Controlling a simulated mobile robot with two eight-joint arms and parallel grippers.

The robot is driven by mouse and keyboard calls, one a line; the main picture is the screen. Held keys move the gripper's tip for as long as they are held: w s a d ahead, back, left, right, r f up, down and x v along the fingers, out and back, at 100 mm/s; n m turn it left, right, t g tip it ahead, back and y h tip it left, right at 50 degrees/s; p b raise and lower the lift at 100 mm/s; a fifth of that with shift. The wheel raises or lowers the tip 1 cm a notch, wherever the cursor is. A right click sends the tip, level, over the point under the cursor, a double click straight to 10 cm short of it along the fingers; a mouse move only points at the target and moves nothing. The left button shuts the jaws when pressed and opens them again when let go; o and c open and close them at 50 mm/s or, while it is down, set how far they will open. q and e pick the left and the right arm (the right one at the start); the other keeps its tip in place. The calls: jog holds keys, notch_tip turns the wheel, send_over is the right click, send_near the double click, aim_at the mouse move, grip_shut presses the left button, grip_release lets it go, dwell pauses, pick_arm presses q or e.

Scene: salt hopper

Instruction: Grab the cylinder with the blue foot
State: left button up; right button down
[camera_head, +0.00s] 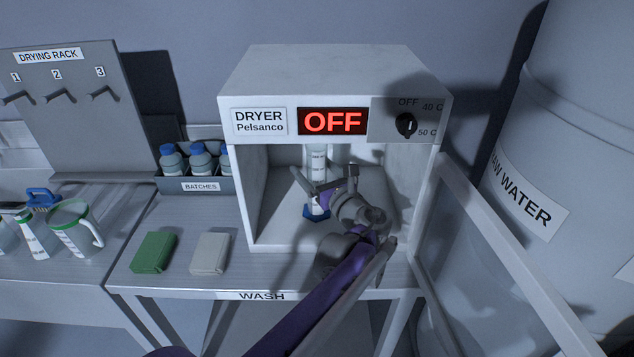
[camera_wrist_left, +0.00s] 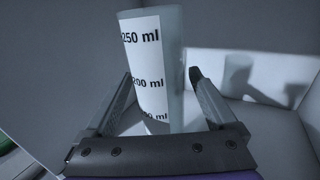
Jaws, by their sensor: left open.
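The clear measuring cylinder (camera_head: 318,158) with a white scale label stands upright inside the open dryer (camera_head: 330,75). Its blue foot (camera_head: 314,212) rests on the dryer floor. My left gripper (camera_head: 324,180) is inside the dryer, in front of the cylinder, and hides part of it. In the left wrist view the cylinder (camera_wrist_left: 150,60) stands between the two spread fingers of the left gripper (camera_wrist_left: 162,78). Gaps show beside it, and the fingers are not closed on it. The foot is hidden in that view. My right gripper is not in view.
The dryer's clear door (camera_head: 500,260) hangs open at the right, near a large raw water tank (camera_head: 590,130). Green (camera_head: 154,252) and grey (camera_head: 210,253) blocks lie on the table left of the dryer. A batches tray (camera_head: 205,186) holds blue-capped bottles. The dryer reads OFF.

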pick_arm(q)
jog(key=shift+x, duration=0.8)
jog(key=shift+s, duration=0.1)
grip_shut()
jog(key=shift+r, duration=0.1)
